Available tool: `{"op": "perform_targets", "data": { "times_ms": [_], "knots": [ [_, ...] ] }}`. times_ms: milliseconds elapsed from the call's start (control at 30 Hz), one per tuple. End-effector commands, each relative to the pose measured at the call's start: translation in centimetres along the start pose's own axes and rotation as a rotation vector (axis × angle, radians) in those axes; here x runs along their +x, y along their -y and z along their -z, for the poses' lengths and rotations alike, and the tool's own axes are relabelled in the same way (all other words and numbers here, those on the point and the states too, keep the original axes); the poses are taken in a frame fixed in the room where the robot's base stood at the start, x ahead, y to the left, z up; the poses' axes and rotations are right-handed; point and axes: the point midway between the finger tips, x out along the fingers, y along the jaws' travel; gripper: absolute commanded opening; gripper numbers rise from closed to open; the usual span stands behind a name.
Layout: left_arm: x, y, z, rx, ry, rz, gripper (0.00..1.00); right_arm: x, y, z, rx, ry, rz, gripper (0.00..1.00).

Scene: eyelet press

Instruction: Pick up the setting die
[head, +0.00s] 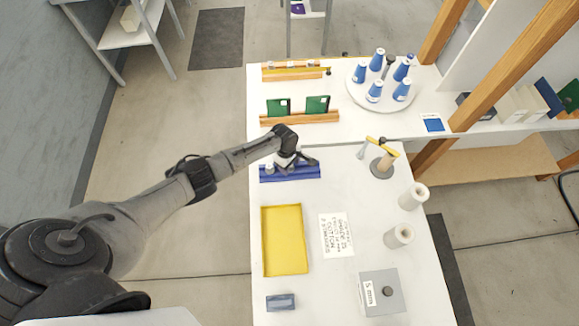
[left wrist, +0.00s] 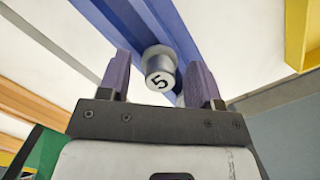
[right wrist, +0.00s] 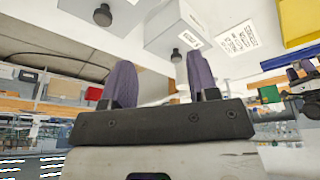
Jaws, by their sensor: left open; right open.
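A silver cylindrical die marked "5" (left wrist: 160,72) stands in the blue rack (left wrist: 128,22), showing in the left wrist view. The rack also shows in the head view (head: 292,174), under my left gripper (head: 302,162). The gripper is open, its two purple fingers on either side of the die and apart from it. Part of a second silver piece (left wrist: 181,100) shows behind the die, mostly hidden by it and a finger. My right gripper (right wrist: 158,80) is open and empty in the right wrist view; it is not seen in the head view.
A yellow tray (head: 285,240), a printed card (head: 336,235) and a labelled grey box with a dark knob (head: 382,294) lie nearer. White cylinders (head: 399,236) and a small stand with a yellow lever (head: 382,164) are to the right. Wooden racks (head: 300,119) are behind.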

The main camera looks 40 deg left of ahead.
Motion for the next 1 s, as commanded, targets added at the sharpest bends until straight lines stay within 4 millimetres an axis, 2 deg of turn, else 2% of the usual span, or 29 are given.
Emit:
{"op": "perform_targets", "data": {
  "times_ms": [67, 600, 867, 1000],
  "knots": [
    [-0.01, 0.0, 0.0, 0.0, 0.0, 0.0, 0.54, 0.0, 0.03, 0.0, 0.001, 0.0, 0.001, 0.54],
    [-0.01, 0.02, 0.01, 0.0, 0.0, 0.001, 0.04, 0.0, 0.3, 0.04, 0.01, -0.001, 0.008, 0.54],
    [-0.13, 0.03, 0.0, 0.0, 0.0, 0.001, 0.04, -0.04, 0.29, 0.05, 0.009, -0.001, 0.007, 0.54],
    [-0.9, 0.01, -0.13, 0.0, 0.001, 0.0, 0.04, -0.23, 0.21, 0.09, 0.007, 0.0, 0.006, 0.54]
  ]
}}
